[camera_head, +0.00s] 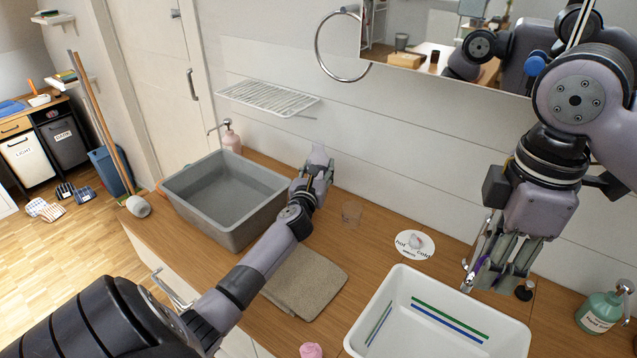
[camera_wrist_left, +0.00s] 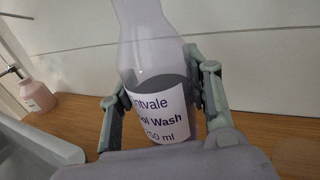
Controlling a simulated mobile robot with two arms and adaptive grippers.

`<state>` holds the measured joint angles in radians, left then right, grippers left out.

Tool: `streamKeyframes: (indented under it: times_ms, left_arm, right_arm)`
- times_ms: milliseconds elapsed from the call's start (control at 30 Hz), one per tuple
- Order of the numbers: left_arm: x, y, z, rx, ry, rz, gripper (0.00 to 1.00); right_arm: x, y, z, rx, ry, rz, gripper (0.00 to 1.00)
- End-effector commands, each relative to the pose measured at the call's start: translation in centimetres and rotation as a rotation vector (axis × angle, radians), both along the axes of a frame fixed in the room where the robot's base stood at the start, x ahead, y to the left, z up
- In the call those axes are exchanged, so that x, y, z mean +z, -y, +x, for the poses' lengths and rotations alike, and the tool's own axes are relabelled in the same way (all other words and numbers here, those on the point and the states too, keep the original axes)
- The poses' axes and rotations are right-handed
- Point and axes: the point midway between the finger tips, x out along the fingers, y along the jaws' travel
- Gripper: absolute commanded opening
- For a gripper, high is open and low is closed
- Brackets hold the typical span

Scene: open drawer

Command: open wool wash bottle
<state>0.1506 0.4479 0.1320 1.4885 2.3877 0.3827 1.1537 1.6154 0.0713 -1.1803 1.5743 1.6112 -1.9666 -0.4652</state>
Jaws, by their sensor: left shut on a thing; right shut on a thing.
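The wool wash bottle (camera_wrist_left: 155,75) is pale lilac with a white and dark label reading "ool Wash" and "50 ml". It stands between the fingers of my left gripper (camera_wrist_left: 155,100), which is shut on it. In the head view, the bottle (camera_head: 318,155) shows above my left gripper (camera_head: 315,180), at the back of the counter right of the grey basin. The bottle's top is cut off in the wrist view and too small to read in the head view. My right gripper (camera_head: 477,272) is shut on a slim whitish and purple thing (camera_head: 470,277), partly hidden, above the white basin.
A pink soap bottle (camera_head: 232,140) and a green one (camera_head: 598,313) stand at the sides.

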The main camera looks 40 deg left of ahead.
Motion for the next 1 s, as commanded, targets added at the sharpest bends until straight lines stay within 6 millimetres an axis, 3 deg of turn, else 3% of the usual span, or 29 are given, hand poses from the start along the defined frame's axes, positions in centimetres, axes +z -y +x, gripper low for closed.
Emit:
streamKeyframes:
  times_ms: [200, 700, 733, 1000]
  left_arm:
    - [-3.1, 0.0, 0.0, 0.000, 0.001, -0.003, 0.00]
    - [-3.8, 0.0, 0.0, -0.001, 0.002, -0.001, 0.00]
    - [-3.8, 0.0, 0.0, -0.001, 0.000, -0.001, 0.47]
    - [-3.8, 0.1, 0.0, -0.001, 0.000, -0.001, 0.65]
  right_arm:
    - [-1.4, 0.0, 0.0, 0.000, 0.000, 0.000, 0.00]
    - [-1.8, 0.0, 0.0, 0.000, 0.000, 0.000, 0.00]
    - [-1.7, 0.0, 0.0, 0.000, 0.000, 0.000, 0.00]
    - [-1.6, 0.0, 0.0, 0.000, 0.000, 0.000, 0.00]
